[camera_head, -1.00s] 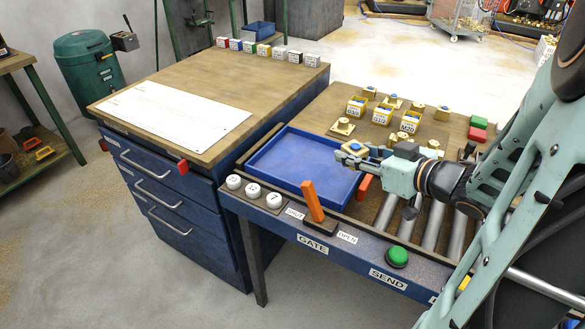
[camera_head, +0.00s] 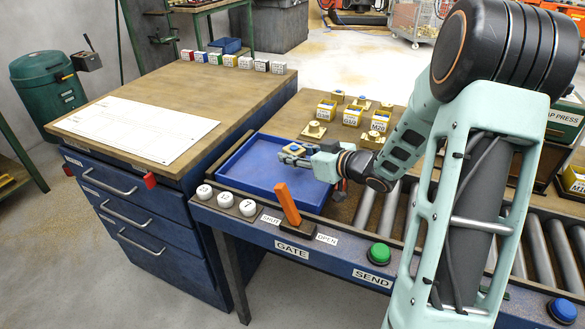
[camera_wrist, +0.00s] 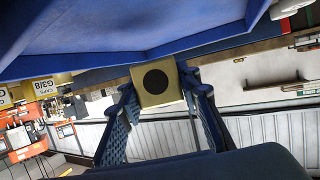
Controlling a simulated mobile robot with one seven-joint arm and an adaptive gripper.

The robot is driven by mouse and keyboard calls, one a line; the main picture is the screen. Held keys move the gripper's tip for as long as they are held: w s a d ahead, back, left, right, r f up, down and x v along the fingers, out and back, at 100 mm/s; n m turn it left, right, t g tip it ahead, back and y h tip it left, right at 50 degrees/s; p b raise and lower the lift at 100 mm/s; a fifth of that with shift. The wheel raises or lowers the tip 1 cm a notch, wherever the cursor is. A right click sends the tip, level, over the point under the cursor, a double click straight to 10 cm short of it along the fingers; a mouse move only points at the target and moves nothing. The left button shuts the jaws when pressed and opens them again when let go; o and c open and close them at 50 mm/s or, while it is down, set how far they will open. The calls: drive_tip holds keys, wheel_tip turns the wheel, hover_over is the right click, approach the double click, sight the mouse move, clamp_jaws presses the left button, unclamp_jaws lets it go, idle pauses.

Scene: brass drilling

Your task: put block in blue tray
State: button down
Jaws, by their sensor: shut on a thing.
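The blue tray (camera_head: 262,177) lies on the near left of the roller bench in the head view. Its blue wall also fills the top of the wrist view (camera_wrist: 110,28). My gripper (camera_head: 290,154) is over the back right part of the tray. In the wrist view the block (camera_wrist: 144,97) shows a square face with a dark round hole, between the two fingers (camera_wrist: 157,105). I cannot tell how high the block is above the tray floor.
An orange gate lever (camera_head: 287,203) stands at the tray's front, beside white round buttons (camera_head: 226,200). A green button (camera_head: 379,253) is on the front panel. Yellow bins (camera_head: 351,117) and brass parts stand behind the tray. The wooden cabinet top (camera_head: 150,85) is left.

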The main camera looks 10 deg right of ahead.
sight(293, 173)
drive_tip(key=shift+w+a+f, duration=0.1)
drive_tip(key=shift+w+f, duration=0.25)
drive_tip(key=shift+w+f+b, duration=0.15)
drive_tip(key=shift+f+b, duration=0.45)
drive_tip(key=shift+f, duration=1)
drive_tip(key=shift+f, duration=0.1)
drive_tip(key=c, duration=1.4)
unclamp_jaws()
drive_tip(key=shift+f, duration=0.1)
drive_tip(key=shift+r, duration=0.25)
drive_tip(key=p+v, duration=0.2)
drive_tip(key=v, duration=1)
drive_tip(key=shift+f, duration=0.15)
